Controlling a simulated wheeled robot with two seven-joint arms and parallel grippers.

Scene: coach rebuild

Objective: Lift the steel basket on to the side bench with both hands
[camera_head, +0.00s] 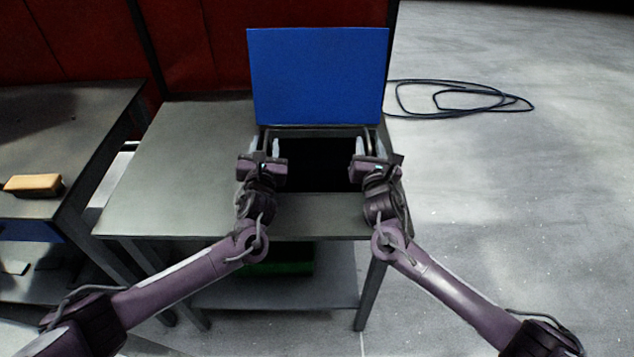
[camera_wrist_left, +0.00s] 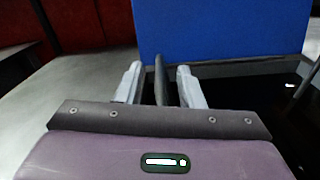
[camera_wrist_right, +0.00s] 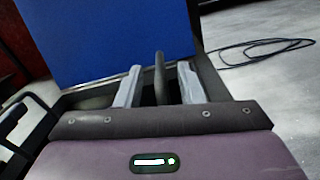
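The steel basket (camera_head: 318,132) sits near the right end of a grey-topped bench, with a grey rim and a very dark inside. My left gripper (camera_head: 263,146) is at its left side and my right gripper (camera_head: 366,147) at its right side. In the left wrist view, the open fingers (camera_wrist_left: 158,84) stand on either side of a dark upright bar (camera_wrist_left: 160,78), with gaps. In the right wrist view, the open fingers (camera_wrist_right: 158,84) likewise straddle a dark bar (camera_wrist_right: 160,75) without visibly closing on it. My wrists hide part of the basket's sides.
A large blue panel (camera_head: 318,75) stands at the basket's back. The grey bench top (camera_head: 180,160) left of the basket is clear. Another dark bench (camera_head: 60,105) at far left bears an orange-tan block (camera_head: 34,185). A black cable (camera_head: 455,98) lies coiled on the floor at right.

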